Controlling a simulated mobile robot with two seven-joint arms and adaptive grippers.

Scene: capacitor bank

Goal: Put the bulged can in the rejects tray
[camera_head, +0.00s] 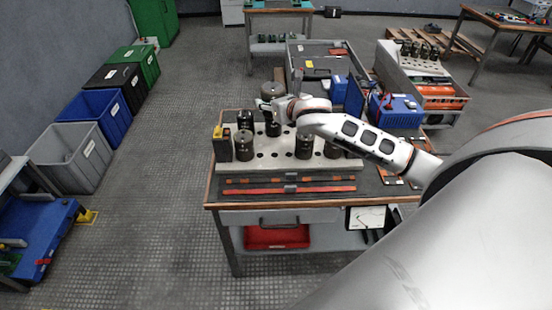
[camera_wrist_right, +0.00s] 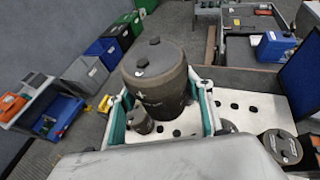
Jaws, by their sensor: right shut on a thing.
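My right gripper (camera_head: 268,104) is shut on a large dark can (camera_head: 271,90) at the back of the white rack (camera_head: 262,164). In the right wrist view the held can (camera_wrist_right: 155,78) stands between the teal-lined fingers. It looks wide, with two terminals on top; whether its base touches the rack is hidden. Other dark cans stand in the rack, including one at the left (camera_head: 244,146) and one at the right (camera_head: 304,146). A red tray (camera_head: 278,237) sits on the shelf under the bench; I cannot tell if it is the rejects tray. My left gripper is out of view.
A black and yellow device (camera_head: 222,145) stands at the rack's left end. A blue box (camera_head: 397,110) is on the right of the bench (camera_head: 330,202). Grey, blue, black and green bins line the left wall. The floor between them and the bench is clear.

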